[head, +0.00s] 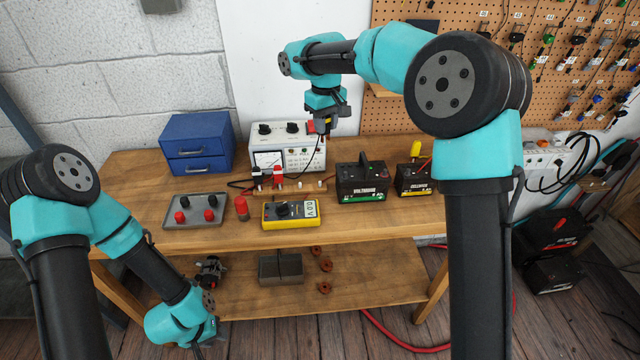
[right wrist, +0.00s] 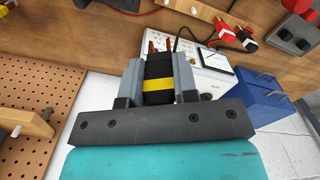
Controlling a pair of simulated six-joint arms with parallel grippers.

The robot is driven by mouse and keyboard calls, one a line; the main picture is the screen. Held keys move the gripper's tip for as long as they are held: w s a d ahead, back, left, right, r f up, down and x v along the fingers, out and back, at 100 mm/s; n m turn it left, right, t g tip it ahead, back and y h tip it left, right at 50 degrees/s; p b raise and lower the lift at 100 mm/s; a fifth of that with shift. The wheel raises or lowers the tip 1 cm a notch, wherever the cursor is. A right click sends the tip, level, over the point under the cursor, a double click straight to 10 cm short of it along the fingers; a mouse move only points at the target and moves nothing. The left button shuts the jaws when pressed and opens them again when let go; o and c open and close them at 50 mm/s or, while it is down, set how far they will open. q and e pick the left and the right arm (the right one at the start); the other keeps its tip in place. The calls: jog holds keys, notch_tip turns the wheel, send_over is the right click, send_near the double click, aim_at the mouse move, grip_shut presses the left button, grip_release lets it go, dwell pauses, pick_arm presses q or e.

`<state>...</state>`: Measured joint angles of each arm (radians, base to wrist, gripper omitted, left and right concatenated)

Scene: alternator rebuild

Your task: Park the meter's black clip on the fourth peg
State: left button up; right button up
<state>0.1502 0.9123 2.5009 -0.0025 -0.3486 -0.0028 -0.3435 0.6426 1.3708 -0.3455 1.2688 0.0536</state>
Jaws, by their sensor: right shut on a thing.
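My right gripper (head: 325,124) is raised above the bench, in front of the white power supply. In the right wrist view its jaws (right wrist: 158,78) are shut on a black clip (right wrist: 158,68) with a yellow band. A dark lead hangs from the clip. The yellow meter (head: 290,212) lies on the bench, below and left of this gripper.
The white power supply (head: 310,158) and blue drawer box (head: 197,142) stand at the back. Two black batteries (head: 361,184) (head: 413,180) stand right of the meter. A grey tray (head: 195,222) with red and black knobs lies left. The pegboard (head: 560,60) is at the back right.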

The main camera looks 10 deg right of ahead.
jog(key=f, duration=0.4)
jog(key=a+f, duration=0.1)
jog(key=f, duration=0.9)
jog(key=shift+w+a, duration=0.15)
jog(key=shift+w, duration=0.05)
jog(key=shift+f, duration=0.15)
jog(key=shift+f, duration=1.05)
jog(key=o, duration=0.8)
jog(key=shift+r, duration=0.1)
jog(key=shift+r, duration=4.2)
